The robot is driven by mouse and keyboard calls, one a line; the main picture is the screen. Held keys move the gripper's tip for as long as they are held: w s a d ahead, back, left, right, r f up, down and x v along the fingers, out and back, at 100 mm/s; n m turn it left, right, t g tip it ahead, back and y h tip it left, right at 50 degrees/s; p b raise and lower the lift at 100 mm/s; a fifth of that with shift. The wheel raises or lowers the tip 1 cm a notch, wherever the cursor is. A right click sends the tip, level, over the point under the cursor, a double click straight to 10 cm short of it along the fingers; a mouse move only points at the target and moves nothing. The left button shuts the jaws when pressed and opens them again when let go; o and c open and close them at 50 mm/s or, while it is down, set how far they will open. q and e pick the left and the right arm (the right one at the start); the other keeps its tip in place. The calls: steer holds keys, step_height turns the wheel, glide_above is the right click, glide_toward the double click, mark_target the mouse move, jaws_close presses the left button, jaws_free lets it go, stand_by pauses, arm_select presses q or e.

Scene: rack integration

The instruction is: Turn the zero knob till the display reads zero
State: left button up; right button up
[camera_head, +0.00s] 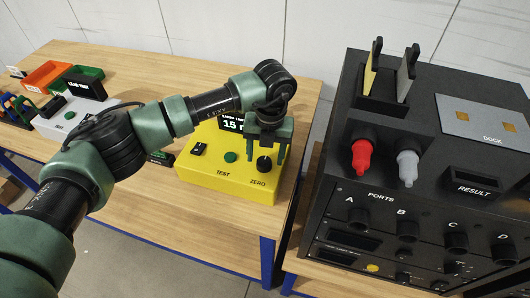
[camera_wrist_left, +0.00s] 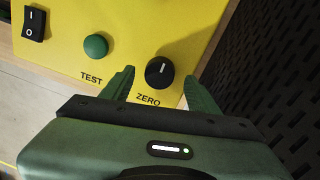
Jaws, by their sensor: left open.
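The yellow meter box (camera_head: 232,178) stands on the wooden table, with its black display (camera_head: 232,125) partly hidden behind my left gripper; the visible part reads "15" and a cut-off letter. The black zero knob (camera_head: 264,164) is at the box's right, above the word ZERO. In the left wrist view the knob (camera_wrist_left: 159,72) shows a white pointer line near its top. My left gripper (camera_head: 268,152) is open above the knob, pointing down. In the left wrist view its green fingers (camera_wrist_left: 160,88) stand on either side of the knob, apart from it. My right gripper is not in view.
A green TEST button (camera_head: 231,157) and a black rocker switch (camera_head: 199,149) sit left of the knob. A black rack (camera_head: 345,170) with red and grey plugs stands close on the right. Bins and a white box (camera_head: 70,118) are at the far left.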

arm_select(q)
steer(key=shift+w+f, duration=0.1)
steer(key=shift+f, duration=0.4)
steer(key=shift+w+f, duration=0.1)
steer(key=shift+f, duration=0.35)
steer(key=c, duration=1.3)
jaws_close()
steer(key=shift+f+m+b, duration=0.15)
steer(key=shift+m+b, duration=0.25)
steer(key=shift+b, duration=0.4)
steer(key=m+b, duration=0.8)
steer(key=b, duration=0.4)
steer(key=shift+r+m+t+h+b, duration=0.2)
steer(key=shift+m+t+h+b, duration=0.1)
steer(key=shift+m+b, duration=1)
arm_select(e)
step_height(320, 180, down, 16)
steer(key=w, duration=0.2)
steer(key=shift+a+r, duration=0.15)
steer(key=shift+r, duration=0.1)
arm_select(q)
steer(key=shift+m, duration=0.3)
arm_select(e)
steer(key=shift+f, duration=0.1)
